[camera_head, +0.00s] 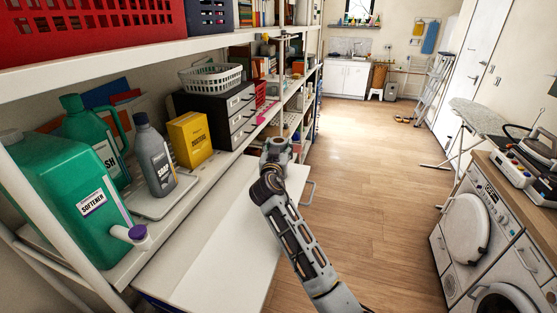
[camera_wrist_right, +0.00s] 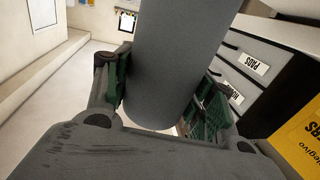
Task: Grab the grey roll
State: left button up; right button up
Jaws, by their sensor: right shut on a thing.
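The grey roll (camera_wrist_right: 178,55) is a plain, smooth grey cylinder that fills the upper middle of the right wrist view. My right gripper (camera_wrist_right: 165,98) is shut on it, with one green-padded finger on each side of the roll. The roll's far end runs out of the top of that view. In the head view my right arm reaches forward from the bottom to the shelving, and I cannot clearly make out the roll there. My left gripper is in neither view.
On the shelf stand a green softener jug (camera_head: 75,200), a grey bottle (camera_head: 155,160), a yellow box (camera_head: 190,138) and black drawers (camera_head: 225,112) under a white basket (camera_head: 210,77). A red crate (camera_head: 90,30) sits above. Wooden floor (camera_head: 360,170) is open to the right, before the washing machines (camera_head: 470,228).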

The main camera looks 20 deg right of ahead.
jog(key=shift+c, duration=1)
jog(key=shift+r, duration=0.1)
jog(key=shift+r+b, duration=0.9)
jog(key=shift+r, duration=4)
